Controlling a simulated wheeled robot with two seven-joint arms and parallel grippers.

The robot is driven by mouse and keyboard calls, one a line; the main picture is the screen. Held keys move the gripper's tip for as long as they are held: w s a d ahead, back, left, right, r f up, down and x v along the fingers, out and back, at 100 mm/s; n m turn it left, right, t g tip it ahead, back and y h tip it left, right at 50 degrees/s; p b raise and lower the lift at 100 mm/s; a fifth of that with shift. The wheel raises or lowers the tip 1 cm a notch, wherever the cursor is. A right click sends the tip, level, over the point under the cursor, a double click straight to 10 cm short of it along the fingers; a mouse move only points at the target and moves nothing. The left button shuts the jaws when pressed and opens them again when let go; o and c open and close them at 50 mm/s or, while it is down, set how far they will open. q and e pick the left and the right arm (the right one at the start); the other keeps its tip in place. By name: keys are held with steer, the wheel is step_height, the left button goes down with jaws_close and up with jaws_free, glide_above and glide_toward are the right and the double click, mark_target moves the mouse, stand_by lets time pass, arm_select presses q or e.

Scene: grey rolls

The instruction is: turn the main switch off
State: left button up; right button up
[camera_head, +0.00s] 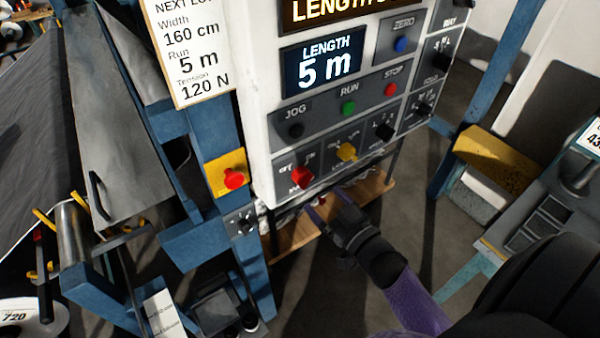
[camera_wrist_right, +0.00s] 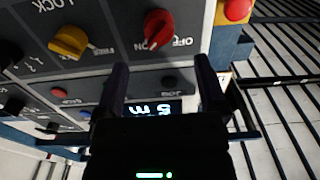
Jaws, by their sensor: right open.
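The main switch is taken to be the red rotary knob (camera_head: 303,176) at the lower left of the control panel (camera_head: 262,130). The red knob also shows in the right wrist view (camera_wrist_right: 158,30), with upside-down ON and OFF lettering beside it. Its grip is slanted, the lower end towards the ON side. My right gripper (camera_head: 328,203) is open and empty, just below and in front of the panel. In the right wrist view, its two fingers (camera_wrist_right: 162,66) are apart, with the knob beyond the gap and not touched. My left gripper is out of view.
A yellow knob (camera_head: 346,151) marked LOCK and FREE sits right of the red one. A red mushroom button (camera_head: 234,178) on a yellow plate is close on the left. Above are jog, run (camera_head: 348,108) and stop buttons. A wooden board (camera_head: 290,236) lies below the panel.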

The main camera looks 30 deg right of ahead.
mark_target(308, 184)
steer(key=w, duration=0.7)
steer(key=shift+a+f, duration=0.15)
steer(key=shift+a, duration=0.05)
steer(key=shift+s, duration=0.1)
jaws_close()
